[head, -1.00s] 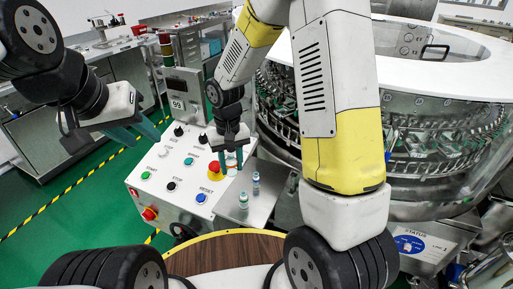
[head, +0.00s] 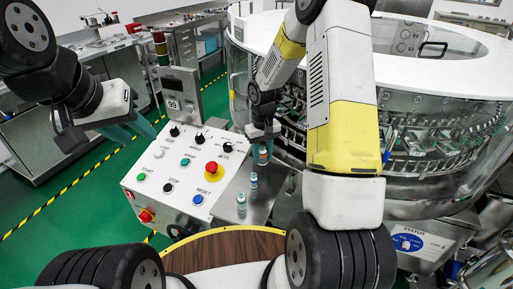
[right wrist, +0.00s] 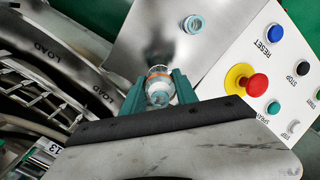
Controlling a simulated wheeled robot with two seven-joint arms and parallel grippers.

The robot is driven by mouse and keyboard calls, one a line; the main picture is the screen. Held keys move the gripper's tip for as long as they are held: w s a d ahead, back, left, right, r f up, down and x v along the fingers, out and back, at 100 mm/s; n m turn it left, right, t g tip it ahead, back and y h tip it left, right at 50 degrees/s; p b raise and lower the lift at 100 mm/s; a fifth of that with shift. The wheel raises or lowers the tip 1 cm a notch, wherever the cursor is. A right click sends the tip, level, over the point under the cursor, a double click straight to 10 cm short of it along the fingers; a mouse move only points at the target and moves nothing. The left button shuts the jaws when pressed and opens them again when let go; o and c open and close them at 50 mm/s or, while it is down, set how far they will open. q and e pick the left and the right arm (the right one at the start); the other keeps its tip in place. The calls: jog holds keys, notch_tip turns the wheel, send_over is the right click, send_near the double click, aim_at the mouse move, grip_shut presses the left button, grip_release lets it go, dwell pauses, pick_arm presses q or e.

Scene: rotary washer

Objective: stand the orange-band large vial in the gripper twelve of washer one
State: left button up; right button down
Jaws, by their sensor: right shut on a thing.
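The orange-band vial (head: 263,158) is held upright between the teal fingers of my right gripper (head: 263,148), above the steel shelf beside the control panel. In the right wrist view the orange-band vial (right wrist: 159,84) shows from above between both fingertips. My left gripper (head: 132,130) is at the left, with its teal fingers apart and empty, away from the vials. Washer one (head: 420,130) is the large round machine at the right, with a ring of small grippers inside. A "13" label (right wrist: 53,148) shows at the lower left of the wrist view. I cannot make out gripper twelve.
The washer's white rim (head: 440,75) and clear guard bound the right side.

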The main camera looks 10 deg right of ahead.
aim_at(264, 161)
jog(key=shift+w+d+f, duration=0.15)
jog(key=shift+w+d, duration=0.15)
jog(key=shift+d, duration=0.15)
jog(key=shift+f, duration=1.65)
jog(key=shift+f, duration=0.1)
jog(key=c, duration=0.9)
grip_release()
jog(key=shift+c, duration=0.2)
